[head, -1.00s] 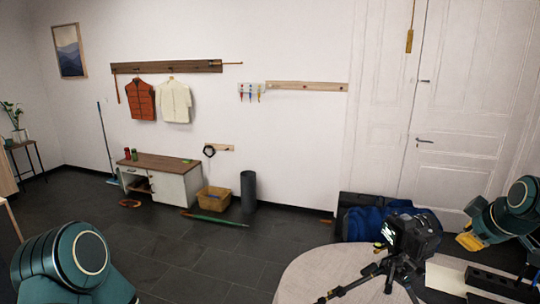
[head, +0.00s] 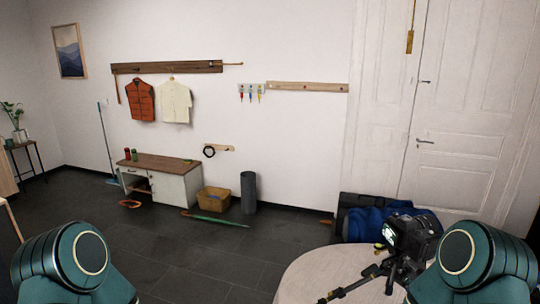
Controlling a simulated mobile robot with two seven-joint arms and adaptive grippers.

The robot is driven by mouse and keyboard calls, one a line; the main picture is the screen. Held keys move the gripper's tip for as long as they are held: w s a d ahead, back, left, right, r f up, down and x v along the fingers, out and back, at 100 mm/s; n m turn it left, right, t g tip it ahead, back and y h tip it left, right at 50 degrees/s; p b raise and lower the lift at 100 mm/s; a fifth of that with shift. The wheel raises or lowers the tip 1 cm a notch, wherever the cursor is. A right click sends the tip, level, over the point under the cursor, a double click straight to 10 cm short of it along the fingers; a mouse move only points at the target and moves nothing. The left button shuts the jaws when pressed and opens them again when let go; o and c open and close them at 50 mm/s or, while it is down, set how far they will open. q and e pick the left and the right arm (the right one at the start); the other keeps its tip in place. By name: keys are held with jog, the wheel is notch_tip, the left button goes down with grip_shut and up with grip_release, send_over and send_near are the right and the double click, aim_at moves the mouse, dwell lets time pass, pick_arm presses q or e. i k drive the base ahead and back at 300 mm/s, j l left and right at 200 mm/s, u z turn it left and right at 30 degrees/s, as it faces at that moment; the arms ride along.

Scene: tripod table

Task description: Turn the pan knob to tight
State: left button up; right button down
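A black camera (head: 408,234) sits on a small black tripod (head: 380,272) on the round light table (head: 305,280) at the lower right. The pan knob is too small to make out. My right arm stands at the right edge of the picture, beside the camera, and covers the table's right part. My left arm is at the lower left, away from the table. Neither gripper shows in the head view.

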aim_at(404, 278)
jog(key=z, duration=1.1)
jog(key=k+j, duration=0.05)
